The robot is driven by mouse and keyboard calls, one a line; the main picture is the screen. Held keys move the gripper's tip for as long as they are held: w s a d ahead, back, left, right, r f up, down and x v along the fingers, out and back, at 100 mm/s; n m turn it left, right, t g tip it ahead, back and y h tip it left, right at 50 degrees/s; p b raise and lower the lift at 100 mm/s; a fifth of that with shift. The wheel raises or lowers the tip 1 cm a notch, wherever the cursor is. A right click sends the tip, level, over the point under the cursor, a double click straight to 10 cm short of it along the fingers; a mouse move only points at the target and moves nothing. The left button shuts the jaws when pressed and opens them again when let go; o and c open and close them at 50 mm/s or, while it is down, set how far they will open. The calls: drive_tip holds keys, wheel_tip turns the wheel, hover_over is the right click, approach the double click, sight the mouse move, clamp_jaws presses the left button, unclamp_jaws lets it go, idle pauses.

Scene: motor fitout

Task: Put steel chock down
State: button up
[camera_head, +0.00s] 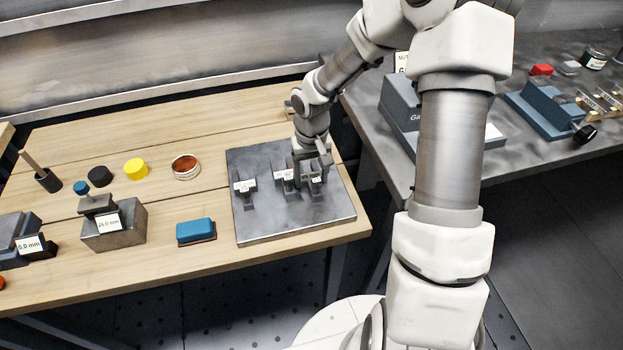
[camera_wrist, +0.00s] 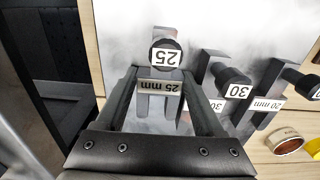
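A dark steel chock labelled 25 mm (camera_wrist: 160,87) with a round 25 knob is between my fingers in the wrist view. In the head view this chock (camera_head: 316,181) is under my gripper (camera_head: 312,162), at the right of a grey steel plate (camera_head: 290,226). My gripper also shows in the wrist view (camera_wrist: 161,76), one finger on each side of the chock. Whether the fingers press on it or stand slightly clear is not clear. The chock appears upright at the plate; its contact underneath is hard to see.
A 30 mm chock (camera_head: 285,177) stands close left of my gripper, and a 20 mm chock (camera_head: 244,187) farther left. A blue-topped block (camera_head: 196,231) lies left of the plate. A tin (camera_head: 186,167) stands behind it. The plate's front part is clear.

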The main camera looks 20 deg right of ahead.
clamp_jaws()
drive_tip(key=shift+r, duration=0.2)
drive_tip(key=shift+w+r, duration=0.1)
drive_tip(key=shift+r, duration=0.15)
wheel_tip(320, 180, up, 4)
drive_tip(key=shift+f+p, duration=0.25)
drive_tip(key=shift+p, duration=0.25)
drive_tip(key=s+d+r+p, duration=0.2)
drive_tip(key=s+d+r, duration=0.45)
drive_tip(key=d, duration=0.35)
drive_tip(key=w+a, duration=0.8)
drive_tip(key=a, duration=0.2)
drive_tip(key=shift+w+a+r+p, duration=0.25)
drive_tip(key=shift+w+r+p, duration=0.15)
drive_tip(key=shift+p, duration=0.05)
drive_tip(key=shift+s, duration=0.15)
